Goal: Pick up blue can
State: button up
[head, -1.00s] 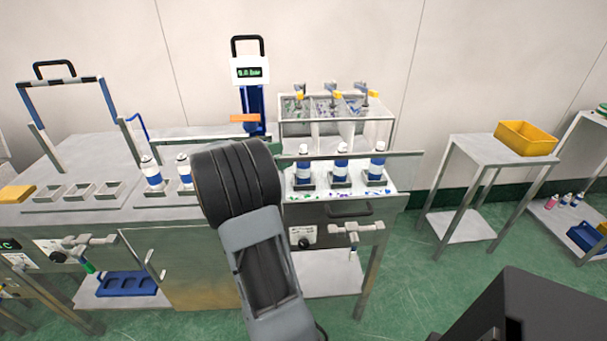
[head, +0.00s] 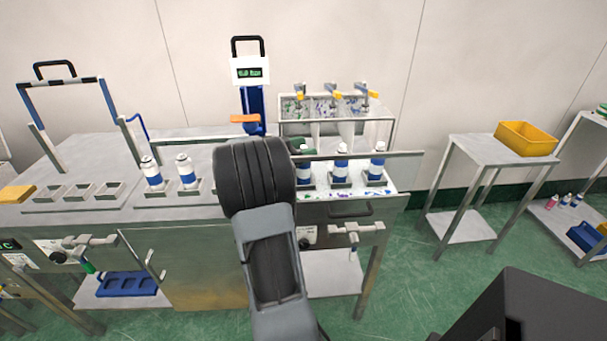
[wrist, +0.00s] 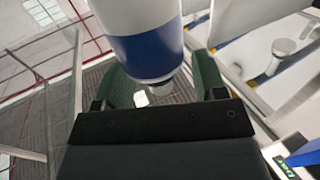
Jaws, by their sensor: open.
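Several white cans with blue bands stand in square holders. The leftmost can (head: 305,169) of the right-hand row is partly covered by my arm and a green part of my gripper (head: 302,146) near its top. The middle can (head: 341,163) and right can (head: 377,162) stand clear. Two more blue-banded cans (head: 153,174) stand on the left bench. In the wrist view, a blue-banded can (wrist: 150,50) reaches between the green fingers of my open gripper (wrist: 162,88). I cannot tell if the fingers touch it.
A rail (head: 405,154) runs across behind the right-hand cans, with a rack (head: 335,103) of yellow-handled valves beyond. A blue press with a display (head: 250,72) stands left of the rack. A side table holds a yellow bin (head: 526,138).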

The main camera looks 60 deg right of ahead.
jog(key=shift+c, duration=0.4)
grip_shut()
jog(key=shift+r, duration=0.15)
